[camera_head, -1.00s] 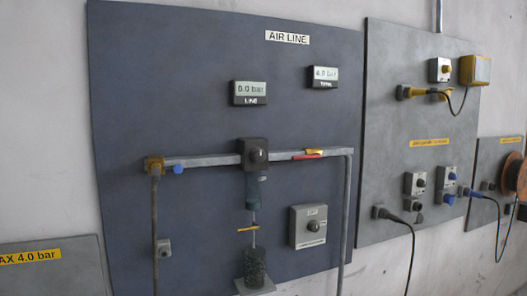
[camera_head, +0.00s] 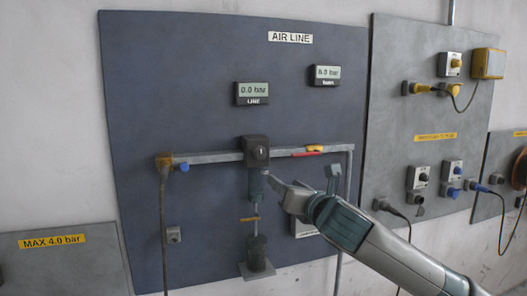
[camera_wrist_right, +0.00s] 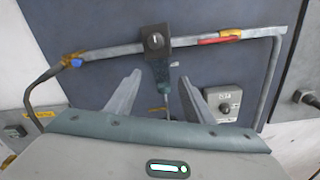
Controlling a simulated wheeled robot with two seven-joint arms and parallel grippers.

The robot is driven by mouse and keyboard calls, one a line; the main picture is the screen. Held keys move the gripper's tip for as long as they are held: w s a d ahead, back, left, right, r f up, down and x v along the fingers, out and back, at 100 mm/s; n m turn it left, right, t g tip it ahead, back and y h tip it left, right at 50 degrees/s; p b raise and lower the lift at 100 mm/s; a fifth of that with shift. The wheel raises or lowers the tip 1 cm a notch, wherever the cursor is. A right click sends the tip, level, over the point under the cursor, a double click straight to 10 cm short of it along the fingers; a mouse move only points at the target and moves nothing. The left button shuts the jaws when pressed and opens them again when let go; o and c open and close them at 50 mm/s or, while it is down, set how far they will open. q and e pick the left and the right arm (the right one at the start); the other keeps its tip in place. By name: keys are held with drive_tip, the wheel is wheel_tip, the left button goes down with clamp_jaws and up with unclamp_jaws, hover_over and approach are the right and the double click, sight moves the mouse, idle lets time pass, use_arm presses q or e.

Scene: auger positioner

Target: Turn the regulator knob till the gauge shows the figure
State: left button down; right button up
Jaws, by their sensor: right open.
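The regulator (camera_head: 257,151) is a dark square block with a round knob on the pipe of the AIR LINE panel; it also shows in the right wrist view (camera_wrist_right: 154,40). The LINE gauge (camera_head: 253,93) above it reads 0.0 bar. A second display (camera_head: 325,76) to its right shows what looks like 8.0 or 6.0 bar; its digits are small. My right gripper (camera_head: 302,178) is open and empty, below and right of the regulator and apart from it. In the right wrist view its two fingers (camera_wrist_right: 154,88) stand apart below the regulator. My left gripper is not in view.
A yellow sign (camera_head: 54,241) at lower left says MAX 4.0 bar. A red-handled valve (camera_head: 306,154) sits on the pipe (camera_head: 215,157) right of the regulator. A box with a knob (camera_wrist_right: 225,104) is below right. A filter bowl and dark cylinder (camera_head: 257,254) hang below the regulator.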

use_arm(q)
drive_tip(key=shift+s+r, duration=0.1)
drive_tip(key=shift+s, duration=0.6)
use_arm(e)
drive_tip(key=r, duration=0.1)
drive_tip(key=s+r+n, duration=0.1)
drive_tip(key=r, duration=0.1)
drive_tip(key=shift+s+r+n, duration=0.15)
drive_tip(key=shift+r+n, duration=0.1)
drive_tip(key=shift+n, duration=0.05)
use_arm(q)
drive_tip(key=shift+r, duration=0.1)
use_arm(e)
drive_tip(key=p, duration=0.6)
approach(261, 155)
drive_tip(key=x, duration=0.6)
drive_tip(key=shift+w, duration=0.4)
use_arm(q)
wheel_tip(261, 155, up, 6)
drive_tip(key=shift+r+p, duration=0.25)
drive_tip(key=shift+p, duration=0.2)
use_arm(e)
drive_tip(key=shift+x, duration=1.05)
drive_tip(key=shift+f, duration=0.1)
